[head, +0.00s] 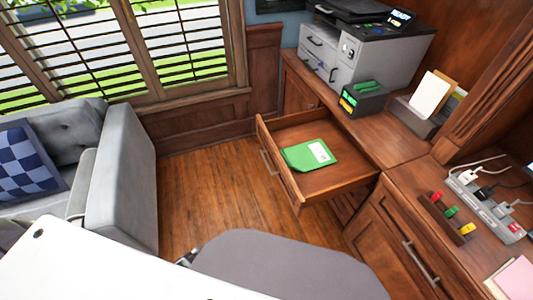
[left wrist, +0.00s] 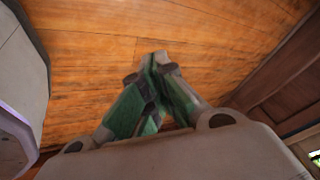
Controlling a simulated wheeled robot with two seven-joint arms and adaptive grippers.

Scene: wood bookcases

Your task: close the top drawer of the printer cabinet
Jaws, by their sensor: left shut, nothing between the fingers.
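The printer cabinet (head: 393,148) is brown wood and stands along the right wall. Its top drawer (head: 345,183) is pulled out over the floor, with its front panel and handle (head: 268,165) facing left. A green folder (head: 308,155) with a white label lies in the drawer. In the left wrist view, my left gripper (left wrist: 158,60) is shut and empty, its fingers meeting above the wood floor. The drawer cannot be made out in that view. Neither gripper can be made out in the head view.
A grey sofa (head: 128,180) is at the left. Bare wood floor (head: 205,195) lies between sofa and drawer. A power strip (head: 485,207) lies on the right counter.

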